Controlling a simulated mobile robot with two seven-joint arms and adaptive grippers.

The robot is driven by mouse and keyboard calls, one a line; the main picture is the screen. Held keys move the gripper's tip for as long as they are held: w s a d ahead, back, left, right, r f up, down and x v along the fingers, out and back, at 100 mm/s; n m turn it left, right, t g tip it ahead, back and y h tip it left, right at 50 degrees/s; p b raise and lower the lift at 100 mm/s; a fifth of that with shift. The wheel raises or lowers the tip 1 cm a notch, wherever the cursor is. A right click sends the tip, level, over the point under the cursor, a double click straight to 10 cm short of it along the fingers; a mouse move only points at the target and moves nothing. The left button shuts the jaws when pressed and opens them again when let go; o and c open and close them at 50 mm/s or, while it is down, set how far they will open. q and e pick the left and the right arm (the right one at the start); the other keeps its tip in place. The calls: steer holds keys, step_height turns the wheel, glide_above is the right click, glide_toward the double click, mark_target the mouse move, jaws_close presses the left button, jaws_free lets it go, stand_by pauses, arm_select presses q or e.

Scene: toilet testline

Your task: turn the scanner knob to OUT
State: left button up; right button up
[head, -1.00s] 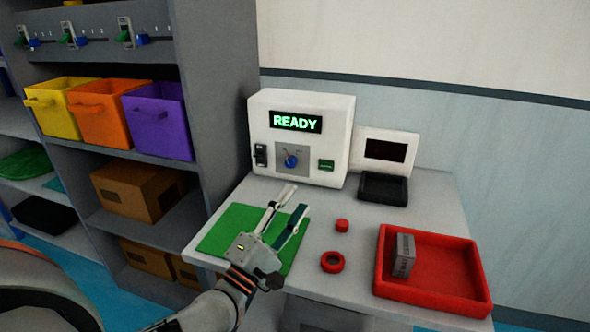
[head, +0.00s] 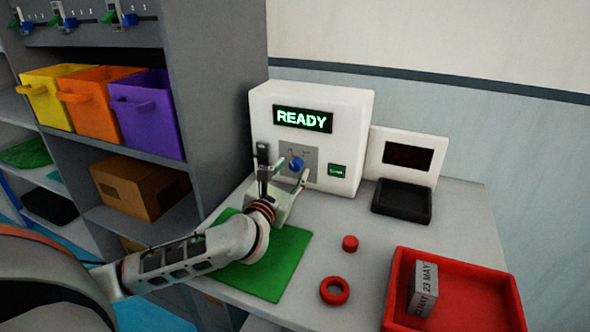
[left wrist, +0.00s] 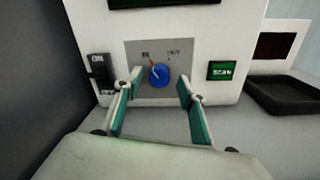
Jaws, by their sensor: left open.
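The white scanner (head: 350,118) stands at the back of the table, its screen reading READY in green. Its blue round knob (head: 296,164) sits on a grey plate; it also shows in the left wrist view (left wrist: 159,75). The knob's red pointer (left wrist: 153,64) leans up and left, toward the left label; the label at the upper right seems to read OUT. My left gripper (head: 283,168) is open and empty in front of the plate. In the left wrist view its fingers (left wrist: 160,84) stand left and right of the knob, apart from it. My right gripper is out of view.
An ON switch (left wrist: 101,72) is left of the knob, close to my left finger, and a green SCAN button (left wrist: 221,70) is right.

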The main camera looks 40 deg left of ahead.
mark_target(296, 165)
arm_select(q)
steer(key=shift+x, duration=0.85)
steer(key=shift+w+f, duration=0.1)
steer(key=shift+w, duration=0.2)
steer(key=c, duration=1)
steer(key=shift+c, duration=0.5)
